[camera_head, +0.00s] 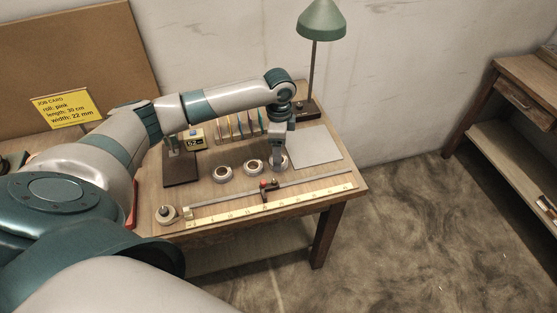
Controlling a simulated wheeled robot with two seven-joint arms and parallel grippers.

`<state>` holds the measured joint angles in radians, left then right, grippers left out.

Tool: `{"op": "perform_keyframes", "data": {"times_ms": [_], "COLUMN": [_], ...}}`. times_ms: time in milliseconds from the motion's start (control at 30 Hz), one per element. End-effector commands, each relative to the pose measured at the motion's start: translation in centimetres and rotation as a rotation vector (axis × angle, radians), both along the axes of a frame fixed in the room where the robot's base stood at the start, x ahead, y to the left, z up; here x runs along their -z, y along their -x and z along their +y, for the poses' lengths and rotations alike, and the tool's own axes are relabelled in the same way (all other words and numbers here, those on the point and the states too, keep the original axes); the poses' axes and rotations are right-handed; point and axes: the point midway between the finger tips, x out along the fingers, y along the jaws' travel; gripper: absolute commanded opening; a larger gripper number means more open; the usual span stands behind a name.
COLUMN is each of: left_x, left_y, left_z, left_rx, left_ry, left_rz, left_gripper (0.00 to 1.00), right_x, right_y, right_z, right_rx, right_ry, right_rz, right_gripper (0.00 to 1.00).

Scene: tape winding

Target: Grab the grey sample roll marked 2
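Three small grey-white rolls stand in a row on the wooden table (335,190): a left roll (222,174), a middle roll (251,168) and a right roll (284,162). Their markings are too small to read, so I cannot tell which is marked 2. My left gripper (277,164) points down at the right roll and partly hides it. Whether its fingers touch the roll, and how far apart they are, cannot be made out. My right gripper is not in view.
A yellow ruler (240,209) and a rail with a red-knobbed slider (265,186) lie in front of the rolls. A spool (166,214) sits at front left. Behind are a yellow display box (195,138), a rack of coloured discs (236,128), a green lamp (321,20) and a grey sheet (314,146).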

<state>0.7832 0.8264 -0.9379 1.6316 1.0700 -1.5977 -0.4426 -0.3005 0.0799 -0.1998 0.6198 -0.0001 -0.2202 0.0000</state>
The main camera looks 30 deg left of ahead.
Motion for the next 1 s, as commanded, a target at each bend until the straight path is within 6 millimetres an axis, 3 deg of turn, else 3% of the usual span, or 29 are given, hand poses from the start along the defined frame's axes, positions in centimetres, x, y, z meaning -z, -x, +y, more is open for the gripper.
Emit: {"op": "perform_keyframes", "data": {"times_ms": [67, 300, 767, 933, 1000], "left_x": [0.7, 2.9, 3.0, 3.0, 3.0], "left_y": [0.3, 0.2, 0.2, 0.2, 0.2], "left_z": [0.0, 0.0, 0.0, 0.0, 0.0], "left_rx": [0.0, 0.0, 0.0, 0.0, 0.0], "left_ry": [0.0, 0.0, 0.0, 0.0, 0.0], "left_rz": [0.004, 0.0, 0.0, 0.0, 0.0], "left_gripper": [0.68, 0.68, 0.68, 0.28, 0.24], "right_x": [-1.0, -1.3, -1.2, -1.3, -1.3], "right_y": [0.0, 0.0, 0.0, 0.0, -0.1], "right_z": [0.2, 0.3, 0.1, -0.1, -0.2], "right_rx": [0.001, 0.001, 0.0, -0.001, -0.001], "right_ry": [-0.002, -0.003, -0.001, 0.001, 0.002], "right_rz": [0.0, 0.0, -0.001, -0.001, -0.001], "right_gripper": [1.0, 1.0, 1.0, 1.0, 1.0]}}
